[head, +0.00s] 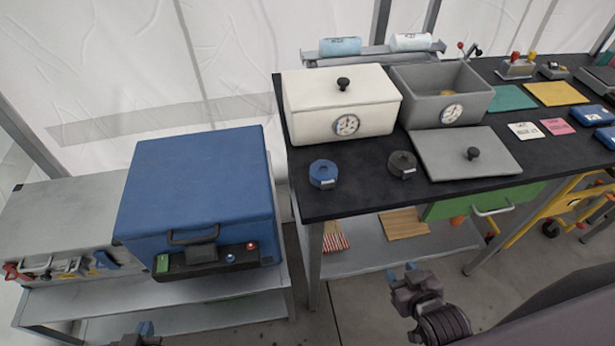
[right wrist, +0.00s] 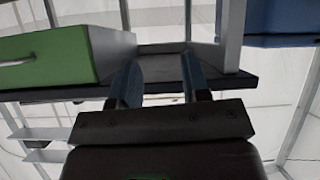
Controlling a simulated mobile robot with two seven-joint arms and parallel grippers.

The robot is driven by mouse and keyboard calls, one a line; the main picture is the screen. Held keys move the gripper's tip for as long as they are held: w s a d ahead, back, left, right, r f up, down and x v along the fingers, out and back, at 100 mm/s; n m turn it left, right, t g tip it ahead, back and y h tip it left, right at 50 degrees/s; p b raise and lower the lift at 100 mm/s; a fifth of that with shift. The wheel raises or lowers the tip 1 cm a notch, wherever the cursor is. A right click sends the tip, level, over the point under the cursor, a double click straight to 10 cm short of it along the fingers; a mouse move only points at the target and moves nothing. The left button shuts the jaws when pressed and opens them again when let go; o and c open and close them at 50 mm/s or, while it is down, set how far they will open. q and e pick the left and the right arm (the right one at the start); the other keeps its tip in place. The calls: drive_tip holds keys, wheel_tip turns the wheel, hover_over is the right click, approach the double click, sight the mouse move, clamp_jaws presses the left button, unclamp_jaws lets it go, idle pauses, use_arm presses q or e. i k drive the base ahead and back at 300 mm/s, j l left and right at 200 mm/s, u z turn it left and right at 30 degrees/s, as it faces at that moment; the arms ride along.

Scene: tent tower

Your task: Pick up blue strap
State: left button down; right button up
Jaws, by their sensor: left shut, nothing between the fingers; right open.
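The blue strap (head: 323,174) is a rolled blue coil with a small white label. It lies near the left front corner of the black tabletop. A similar dark grey coil (head: 402,164) lies to its right. My right gripper (head: 411,274) is in front of the table's front edge, below and to the right of the blue strap. In the right wrist view my right gripper (right wrist: 162,82) is open, with nothing between its fingers. My left gripper (head: 146,328) shows only at the bottom edge, left of the table. It is shut and empty.
Behind the coils stand a white lidded box (head: 340,112) and an open grey box (head: 436,112). A grey lid (head: 466,152) lies to the right. A blue cooler (head: 195,185) stands left of the table. A shelf and green drawer (head: 470,205) are below the tabletop.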

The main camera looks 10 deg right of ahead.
sight(323, 174)
drive_tip(key=j+z, duration=0.1)
drive_tip(key=j, duration=0.65)
drive_tip(key=k+j+z, duration=0.1)
drive_tip(key=j, duration=0.6)
